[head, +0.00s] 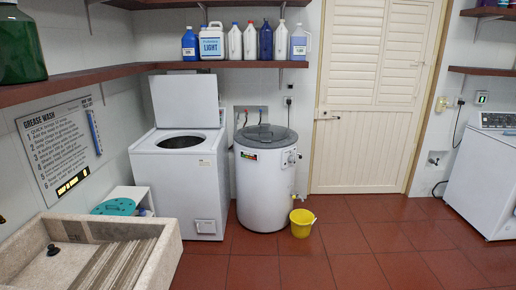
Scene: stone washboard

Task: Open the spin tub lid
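A white square top-loading machine (180,178) stands against the back wall, left of centre. Its white lid (185,99) is raised upright at the back, and a dark round opening (181,142) shows in its top. To its right stands a white cylindrical tub (262,187) with a control knob on its right side. A grey round lid (264,134) lies on its top and looks closed. I cannot tell from the picture which of the two is the spin tub. My gripper is not in view.
A stone washboard sink (168,248) fills the lower left. A yellow bucket (302,222) stands on the floor right of the cylinder. Bottles line a shelf (230,65) above both machines. Another white machine (487,175) is at far right. The red tiled floor (370,235) is clear ahead.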

